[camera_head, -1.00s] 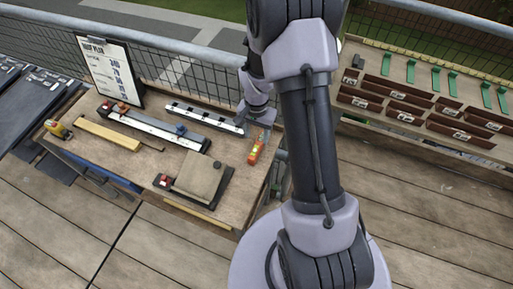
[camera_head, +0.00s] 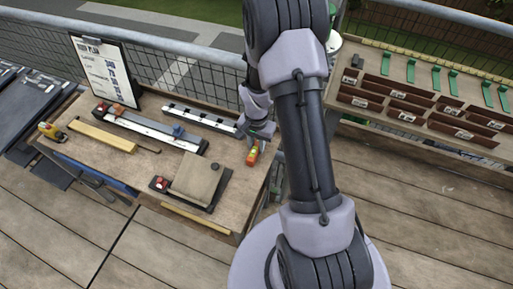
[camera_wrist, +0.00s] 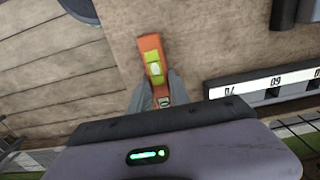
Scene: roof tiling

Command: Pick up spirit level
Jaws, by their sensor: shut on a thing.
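The spirit level (camera_head: 253,156) is a small orange and yellow-green bar at the right end of the wooden workbench (camera_head: 140,164). It also shows in the wrist view (camera_wrist: 153,62), pointing away from my gripper. My gripper (camera_wrist: 161,92) is shut on the near end of the spirit level, with its dark fingers on both sides of it. In the head view my gripper (camera_head: 258,143) is partly hidden by my wrist, just above the level. Whether the level touches the bench or hangs just above it, I cannot tell.
A marked white rail (camera_head: 200,117) lies close to the level's left. A slate on a dark board (camera_head: 196,180), a measuring jig (camera_head: 150,127), a yellow wood strip (camera_head: 103,136) and a clipboard (camera_head: 103,66) are on the bench. A brown parts rack (camera_head: 425,105) stands at right.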

